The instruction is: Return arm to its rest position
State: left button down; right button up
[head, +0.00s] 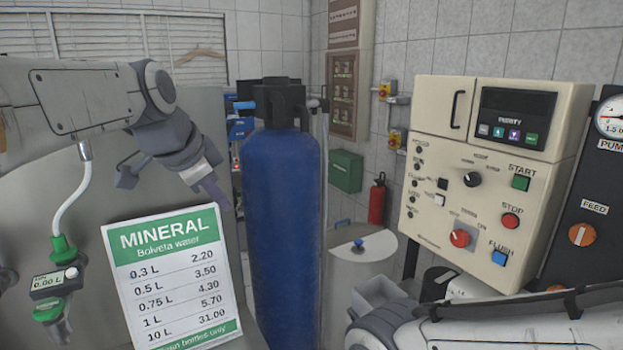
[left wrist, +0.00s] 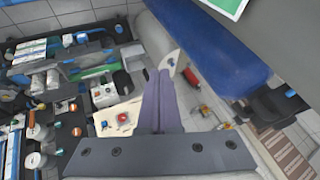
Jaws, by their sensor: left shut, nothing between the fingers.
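My left arm reaches in from the left in the head view. Its gripper (head: 217,192) hangs in the air above and right of the mineral water price sign (head: 170,280), just left of the blue tank (head: 285,220). The purple fingers are together with nothing between them. They also show pressed together in the left wrist view (left wrist: 160,95). Part of my right arm (head: 490,325) lies across the lower right of the head view; its fingers are not seen.
A beige control panel (head: 420,230) with START, STOP and FLUSH buttons stands at right, beside a dark pump panel (head: 605,185). A green dispensing nozzle with a 0.00 L display (head: 52,282) hangs at left. A red extinguisher (head: 377,200) stands behind.

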pick_arm(q)
jog(key=s+d+f+n+g, duration=0.1)
jog(key=s+d+f+g, duration=0.2)
jog(key=s+d+f, duration=0.6)
jog(key=s+d+f+n+g+b, duration=0.1)
jog(key=s+f+g, duration=0.3)
jog(key=s+f, duration=1.2)
jog(key=shift+s+d+f+n+y, duration=0.35)
jog(key=shift+s+d+n, duration=0.25)
jog(key=shift+s+n, duration=0.5)
jog(key=shift+s, duration=0.1)
